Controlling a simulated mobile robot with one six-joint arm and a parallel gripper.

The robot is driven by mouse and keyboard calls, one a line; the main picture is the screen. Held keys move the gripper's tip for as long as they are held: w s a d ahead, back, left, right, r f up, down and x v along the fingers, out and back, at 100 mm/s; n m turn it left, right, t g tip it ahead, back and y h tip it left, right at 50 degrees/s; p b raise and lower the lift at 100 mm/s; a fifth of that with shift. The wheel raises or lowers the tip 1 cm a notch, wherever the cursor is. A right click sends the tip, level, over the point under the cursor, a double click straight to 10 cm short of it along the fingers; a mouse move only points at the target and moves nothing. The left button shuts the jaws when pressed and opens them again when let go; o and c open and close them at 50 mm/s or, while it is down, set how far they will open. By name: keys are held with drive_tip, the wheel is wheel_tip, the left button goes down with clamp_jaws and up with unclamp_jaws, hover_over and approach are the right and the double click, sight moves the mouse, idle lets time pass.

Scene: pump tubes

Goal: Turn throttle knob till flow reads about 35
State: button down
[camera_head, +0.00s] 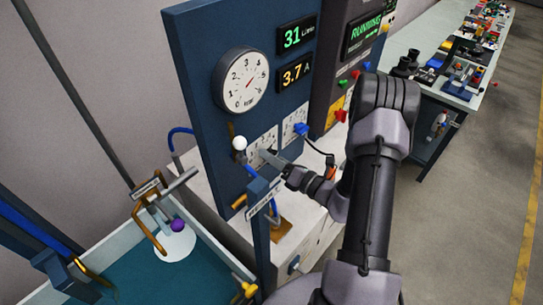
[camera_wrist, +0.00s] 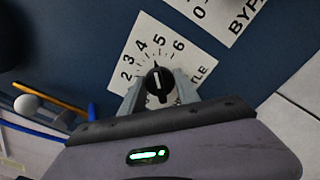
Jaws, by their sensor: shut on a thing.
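The throttle knob (camera_wrist: 158,84) is a round black knob with a white pointer line, on a white dial plate (camera_wrist: 142,45) marked with numbers; 2 to 6 are readable. In the wrist view its line points up toward the stretch between 4 and 5. My gripper (camera_wrist: 160,92) has its two grey fingers closed on either side of the knob. In the head view my gripper (camera_head: 268,157) reaches the lower part of the blue panel and hides the knob. The green flow display (camera_head: 296,36) reads 31.
An orange display (camera_head: 295,75) reads 3.7 A. A round bar gauge (camera_head: 240,80) hangs at the panel's left. A white ball-ended lever (camera_head: 239,143) stands just left of my gripper. A bypass dial plate (camera_head: 294,124) is to the right.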

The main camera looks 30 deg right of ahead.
drive_tip(key=c, duration=0.9)
unclamp_jaws()
drive_tip(key=p+v, duration=0.1)
drive_tip(key=v, duration=1.6)
drive_tip(key=shift+s, duration=0.2)
